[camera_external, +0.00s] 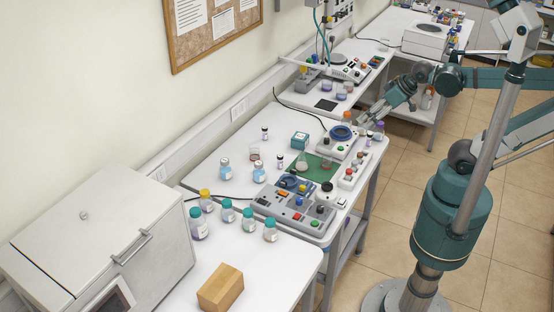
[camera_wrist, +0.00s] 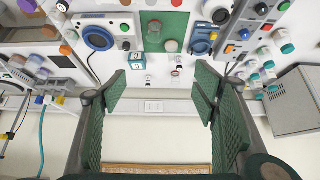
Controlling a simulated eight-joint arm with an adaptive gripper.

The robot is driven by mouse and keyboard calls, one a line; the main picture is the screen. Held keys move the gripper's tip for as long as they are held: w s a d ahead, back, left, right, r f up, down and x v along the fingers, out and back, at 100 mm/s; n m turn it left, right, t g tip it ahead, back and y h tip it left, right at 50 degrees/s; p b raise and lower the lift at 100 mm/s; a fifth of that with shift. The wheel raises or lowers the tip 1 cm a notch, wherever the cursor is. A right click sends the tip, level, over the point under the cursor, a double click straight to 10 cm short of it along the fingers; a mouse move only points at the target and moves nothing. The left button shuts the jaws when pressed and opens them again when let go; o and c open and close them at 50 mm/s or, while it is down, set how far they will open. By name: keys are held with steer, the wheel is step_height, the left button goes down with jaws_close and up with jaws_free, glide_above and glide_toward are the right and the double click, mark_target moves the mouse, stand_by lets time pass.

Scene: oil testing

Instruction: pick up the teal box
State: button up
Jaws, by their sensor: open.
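The teal box (camera_external: 300,140) is a small cube with white on its top. It stands on the white bench, left of the device with the blue ring. In the wrist view the teal box (camera_wrist: 137,60) shows beyond my fingertips, nearer the left finger. My gripper (camera_external: 368,116) is over the right side of the bench, to the right of the box and apart from it. In the wrist view my gripper (camera_wrist: 160,88) has its green fingers spread wide with nothing between them.
The blue-ringed device (camera_external: 341,132) stands between the box and my gripper. A green mat (camera_external: 325,172) with a flask is in front of the box. Small dark-capped vials (camera_external: 265,133) stand around it. A control panel (camera_external: 290,208) is nearer the camera. Bench behind the box is mostly clear.

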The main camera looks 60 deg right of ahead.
steer(key=n+g+b, duration=0.2)
steer(key=n+g, duration=0.5)
steer(key=n, duration=1.2)
glide_above(300, 136)
step_height(300, 136, down, 23)
steer(key=shift+s+d+f, duration=0.1)
steer(key=shift+s+f, duration=0.05)
steer(key=shift+f, duration=0.05)
steer(key=shift+w+d+f, duration=0.1)
steer(key=shift+w+f, duration=0.1)
steer(key=shift+f, duration=0.25)
